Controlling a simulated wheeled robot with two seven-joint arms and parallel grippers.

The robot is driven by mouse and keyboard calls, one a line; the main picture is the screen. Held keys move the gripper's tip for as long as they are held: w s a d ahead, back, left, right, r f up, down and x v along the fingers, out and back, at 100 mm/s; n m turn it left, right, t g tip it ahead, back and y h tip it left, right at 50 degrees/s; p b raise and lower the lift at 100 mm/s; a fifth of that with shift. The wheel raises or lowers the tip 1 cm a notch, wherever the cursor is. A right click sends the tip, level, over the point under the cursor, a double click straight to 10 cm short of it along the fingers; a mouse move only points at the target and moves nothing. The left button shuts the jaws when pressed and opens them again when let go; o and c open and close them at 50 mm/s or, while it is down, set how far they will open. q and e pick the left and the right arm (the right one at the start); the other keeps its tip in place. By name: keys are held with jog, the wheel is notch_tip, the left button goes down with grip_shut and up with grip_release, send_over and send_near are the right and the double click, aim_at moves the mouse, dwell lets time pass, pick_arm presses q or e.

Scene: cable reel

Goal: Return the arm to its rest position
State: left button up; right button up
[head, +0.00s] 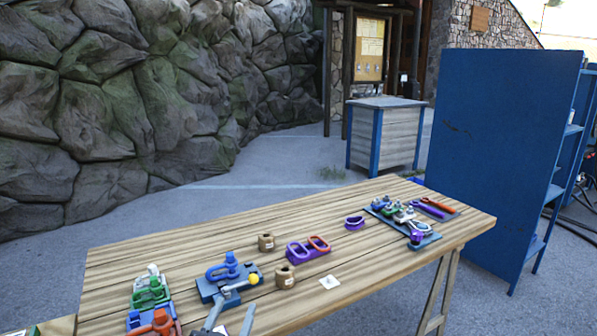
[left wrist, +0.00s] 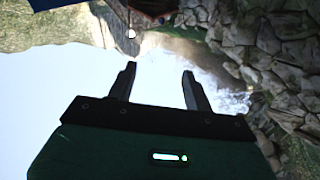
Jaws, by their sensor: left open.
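My left gripper (left wrist: 160,80) is open and empty in the left wrist view, its two dark fingers apart against bright sky, with rock beside it. In the head view its fingertips (head: 231,314) seem to show at the bottom edge, in front of the wooden table (head: 370,225); the rest of the arm is out of the frame. My right gripper is not in view.
On the table are a blue clamp fixture (head: 228,272) with a yellow-knobbed lever, coloured parts (head: 152,292), brown cylinders (head: 285,277), a purple holder (head: 307,252) and a tool tray (head: 425,243). A blue cabinet (head: 500,150) stands behind right; a rock wall (head: 120,100) behind left.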

pick_arm(q)
jog(key=s+a+f+n+g+y, duration=0.2)
jog(key=s+a+f+g+y, duration=0.15)
jog(key=s+f, duration=0.35)
jog(key=s+a+f+n+g+y, duration=0.15)
jog(key=s+a+f+g, duration=0.3)
jog(key=f, duration=0.45)
jog(key=s+a+f+m+g, duration=0.1)
jog(key=s+f+g, duration=0.2)
jog(key=s, duration=0.3)
jog(key=s+f+m+g+h, duration=0.1)
jog(key=s+f+g, duration=0.15)
jog(key=s, duration=0.25)
jog(key=s+a+f+m+g, duration=0.1)
jog(key=s+f+g, duration=0.15)
jog(key=s, duration=0.35)
notch_tip(320, 180, down, 29)
jog(key=g, duration=0.2)
jog(key=s+a+f+g, duration=0.1)
jog(key=s+a+f, duration=0.2)
jog(key=s+f, duration=1.7)
jog(key=shift+s+a+f, duration=0.15)
jog(key=shift+f, duration=0.6)
